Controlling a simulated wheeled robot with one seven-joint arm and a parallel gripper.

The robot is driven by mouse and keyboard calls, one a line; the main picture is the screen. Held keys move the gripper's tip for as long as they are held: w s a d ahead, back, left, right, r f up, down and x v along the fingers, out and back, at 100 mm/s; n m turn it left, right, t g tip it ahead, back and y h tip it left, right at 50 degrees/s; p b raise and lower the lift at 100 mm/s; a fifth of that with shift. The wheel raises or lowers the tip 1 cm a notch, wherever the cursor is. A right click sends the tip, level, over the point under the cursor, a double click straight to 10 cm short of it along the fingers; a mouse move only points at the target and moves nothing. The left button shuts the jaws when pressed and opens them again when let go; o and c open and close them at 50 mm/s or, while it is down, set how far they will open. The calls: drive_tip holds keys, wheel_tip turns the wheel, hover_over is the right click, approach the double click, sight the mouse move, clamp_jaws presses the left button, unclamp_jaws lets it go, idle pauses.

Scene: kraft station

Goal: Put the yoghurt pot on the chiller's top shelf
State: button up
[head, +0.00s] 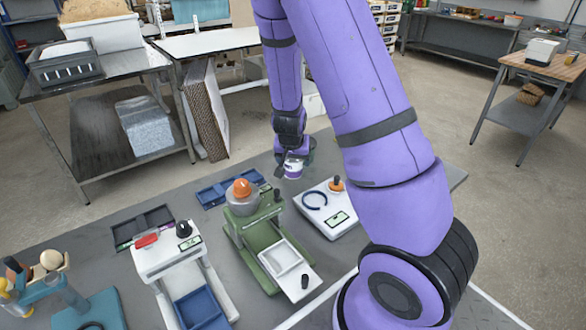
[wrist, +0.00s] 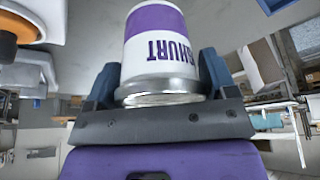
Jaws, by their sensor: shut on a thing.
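The yoghurt pot (wrist: 156,45) is white with purple bands and a silvery rim. It fills the middle of the wrist view, its lettering upside down in that picture. My gripper (wrist: 158,80) is shut on it, with a dark blue finger on each side and the rim facing my palm. In the head view the pot (head: 293,169) shows small beneath my gripper (head: 289,163), at the far side of the grey table; a gap below it cannot be judged. I cannot make out the chiller or its top shelf in either view.
Open floor (head: 440,140) lies to the right.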

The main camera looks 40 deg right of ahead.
sight(293, 168)
drive_tip(key=shift+f, duration=1.8)
drive_tip(key=shift+f, duration=0.1)
drive_tip(key=o, duration=0.9)
drive_tip(key=shift+o, duration=0.2)
